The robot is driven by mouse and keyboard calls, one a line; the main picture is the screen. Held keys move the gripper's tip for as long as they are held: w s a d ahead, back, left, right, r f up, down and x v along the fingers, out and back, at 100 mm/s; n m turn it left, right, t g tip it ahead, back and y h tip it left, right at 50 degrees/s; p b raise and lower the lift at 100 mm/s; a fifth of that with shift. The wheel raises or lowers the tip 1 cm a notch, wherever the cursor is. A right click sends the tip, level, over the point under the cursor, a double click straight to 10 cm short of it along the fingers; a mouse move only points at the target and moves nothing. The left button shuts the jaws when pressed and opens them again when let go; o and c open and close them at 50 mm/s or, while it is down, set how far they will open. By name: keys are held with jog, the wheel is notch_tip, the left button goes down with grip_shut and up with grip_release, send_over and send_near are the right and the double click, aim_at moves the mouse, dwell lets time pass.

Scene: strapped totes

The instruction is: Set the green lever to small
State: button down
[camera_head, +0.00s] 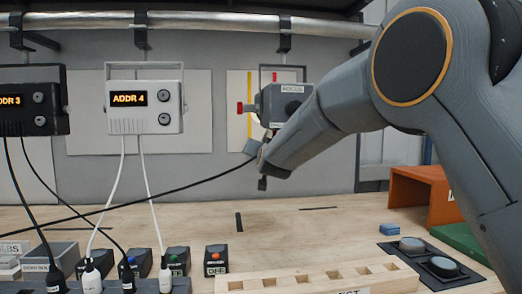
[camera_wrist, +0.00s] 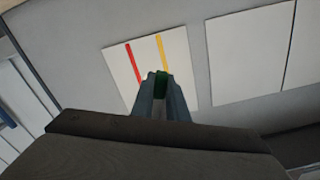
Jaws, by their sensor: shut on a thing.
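My gripper (camera_wrist: 163,88) is shut on a small green piece (camera_wrist: 161,84), which I take for the green lever; only its end shows between the fingertips in the wrist view. In the head view my gripper end reaches to just below a grey box labelled FOCUS (camera_head: 286,103), which hangs in front of the back wall and has a red knob on its left side. The green lever is hidden in the head view. No "small" marking is readable in either view, so the lever's setting cannot be told.
A white unit reading ADDR 4 (camera_head: 144,106) and a black unit reading ADDR 3 (camera_head: 30,100) hang at left with cables. A wooden rack (camera_head: 320,283), several buttons, an orange box (camera_head: 421,190) and a blue block (camera_head: 390,229) stand on the bench. The bench middle is mostly clear.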

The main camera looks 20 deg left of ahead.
jog(key=c, duration=1.7)
grip_release()
jog(key=b+v, duration=0.1)
jog(key=v, duration=0.7)
jog(key=shift+a, duration=0.1)
